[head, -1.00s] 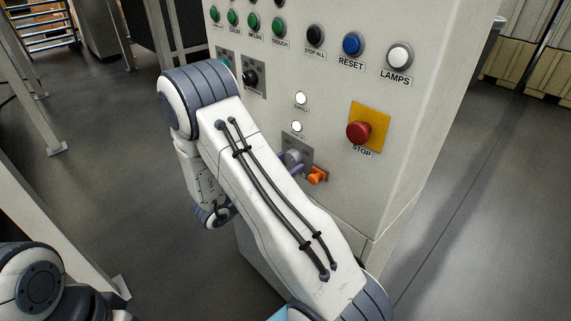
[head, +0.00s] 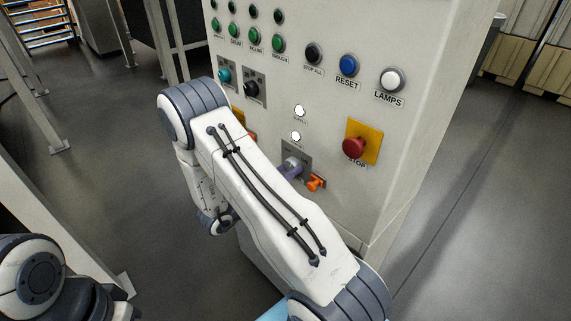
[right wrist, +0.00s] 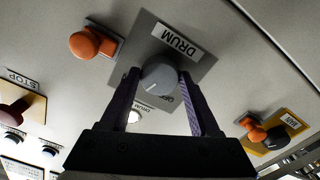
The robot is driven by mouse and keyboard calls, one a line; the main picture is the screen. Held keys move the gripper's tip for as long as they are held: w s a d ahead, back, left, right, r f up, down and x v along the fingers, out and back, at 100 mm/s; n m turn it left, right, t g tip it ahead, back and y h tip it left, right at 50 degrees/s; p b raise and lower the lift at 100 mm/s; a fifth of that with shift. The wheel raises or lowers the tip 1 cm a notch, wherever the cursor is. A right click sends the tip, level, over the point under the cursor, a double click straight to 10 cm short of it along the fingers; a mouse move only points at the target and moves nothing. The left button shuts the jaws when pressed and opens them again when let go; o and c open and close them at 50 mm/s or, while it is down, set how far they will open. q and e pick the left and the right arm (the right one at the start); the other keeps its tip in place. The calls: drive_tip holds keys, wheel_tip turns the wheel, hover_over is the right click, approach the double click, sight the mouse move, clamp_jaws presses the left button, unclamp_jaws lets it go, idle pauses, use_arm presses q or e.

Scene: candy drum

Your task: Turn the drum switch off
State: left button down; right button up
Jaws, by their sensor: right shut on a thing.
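The drum switch is a round grey knob (right wrist: 159,79) on a grey plate marked DRUM (right wrist: 205,60). Its white pointer line faces the lower left in the right wrist view. Part of an OFF label shows beside the knob, partly hidden by a finger. My right gripper (right wrist: 160,88) is shut on the knob, one dark purple finger on each side. In the head view, the switch plate (head: 301,152) shows beyond my right arm, with my right gripper (head: 290,169) at it. My left gripper is out of view.
An orange handle (head: 316,183) sticks out just right of the switch. The red STOP button (head: 353,147) on its yellow plate is further up right. Rows of push buttons and a black knob (head: 251,89) are above. My right forearm covers part of the panel.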

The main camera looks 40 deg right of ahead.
drive_tip(key=n+p, duration=0.2)
drive_tip(key=n, duration=0.1)
drive_tip(key=shift+r, duration=0.25)
drive_tip(key=n+p, duration=0.2)
drive_tip(key=n, duration=0.1)
drive_tip(key=shift+n+p, duration=0.3)
drive_tip(key=shift+p, duration=0.05)
drive_tip(key=n+p, duration=0.1)
drive_tip(key=n, duration=0.2)
drive_tip(key=shift+p, duration=0.4)
drive_tip(key=shift+f+n+p, duration=0.1)
drive_tip(key=shift+n+p, duration=0.45)
drive_tip(key=shift+n, duration=1.05)
drive_tip(key=o, duration=1.3)
drive_tip(key=shift+o, duration=0.2)
drive_tip(key=shift+a, duration=0.1)
